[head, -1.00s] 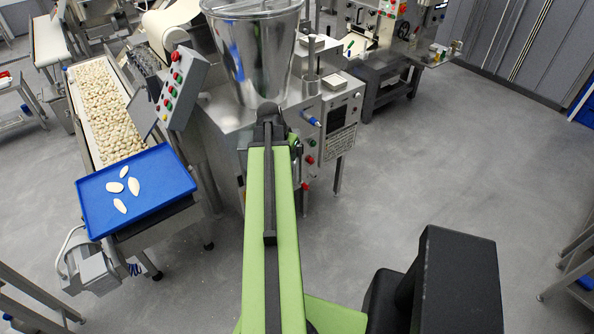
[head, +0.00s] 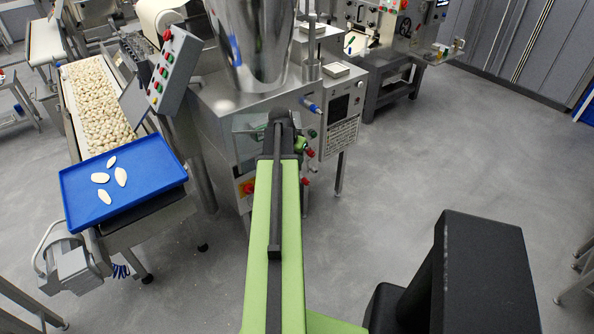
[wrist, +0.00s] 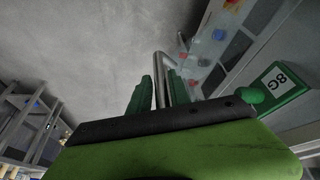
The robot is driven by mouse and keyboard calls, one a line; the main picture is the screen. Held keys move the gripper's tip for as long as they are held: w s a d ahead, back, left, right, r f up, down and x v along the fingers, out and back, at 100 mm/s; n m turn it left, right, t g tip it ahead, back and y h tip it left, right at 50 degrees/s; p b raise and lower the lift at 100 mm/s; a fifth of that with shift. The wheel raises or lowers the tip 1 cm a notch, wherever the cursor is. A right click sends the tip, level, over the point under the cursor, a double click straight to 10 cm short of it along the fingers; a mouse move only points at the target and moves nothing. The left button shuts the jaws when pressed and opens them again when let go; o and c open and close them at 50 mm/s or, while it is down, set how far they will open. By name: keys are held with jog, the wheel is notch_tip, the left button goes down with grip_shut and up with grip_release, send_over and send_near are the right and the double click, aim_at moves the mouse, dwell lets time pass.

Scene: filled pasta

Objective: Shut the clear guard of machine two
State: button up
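In the wrist view, the two green fingers of my gripper (wrist: 161,88) stand on either side of a bent metal bar (wrist: 159,68). The bar looks like a handle. Narrow gaps seem to show beside it, so the fingers look open around it. A see-through panel (wrist: 198,62), likely the clear guard, is just to the right, with red and blue buttons showing through or beside it. In the head view, part of a clear panel (head: 246,138) shows on the front of the steel machine (head: 225,110). My own arm hides the gripper and handle there.
A blue tray (head: 125,200) with several pale pasta pieces stands at the left, at the end of a filled conveyor (head: 100,115). A control box (head: 173,75) juts out beside the hopper (head: 250,40). Open grey floor (head: 430,160) lies to the right.

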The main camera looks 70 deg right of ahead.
jog(key=shift+b+x, duration=0.35)
jog(key=shift+x, duration=0.65)
jog(key=shift+c, duration=0.4)
grip_shut()
jog(key=shift+a, duration=0.1)
